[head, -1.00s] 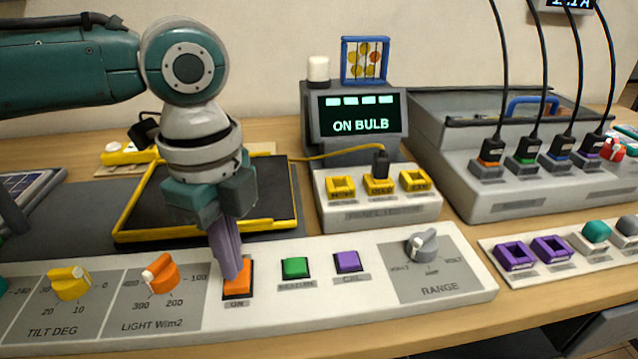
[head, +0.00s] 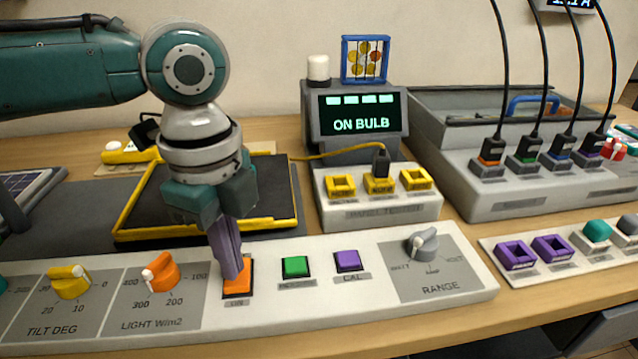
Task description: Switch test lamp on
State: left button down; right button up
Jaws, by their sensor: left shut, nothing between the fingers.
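The orange button (head: 238,289) sits on the white control panel (head: 330,312), right of the light knob. My left gripper (head: 231,272) is shut and empty, and its fingertips are at the top edge of the orange button. I cannot tell whether they press it down. The fingers hide part of the button. A display (head: 360,123) behind reads "ON BULB". A framed black panel (head: 215,185) lies behind my gripper; I cannot see a lit lamp. My right gripper is not in view.
On the panel are an orange light knob (head: 163,275), a yellow tilt knob (head: 70,282), a green button (head: 296,266), a purple button (head: 347,260) and a grey range knob (head: 424,245). A grey unit (head: 530,185) with several black cables stands at the right.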

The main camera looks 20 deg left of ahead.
aim_at(237, 281)
pick_arm(q)
jog(key=shift+f+b, duration=0.4)
jog(key=shift+f, duration=0.45)
notch_tip(237, 281, up, 7)
jog(key=p, duration=0.8)
jog(key=shift+r, duration=0.15)
dwell(0.5)
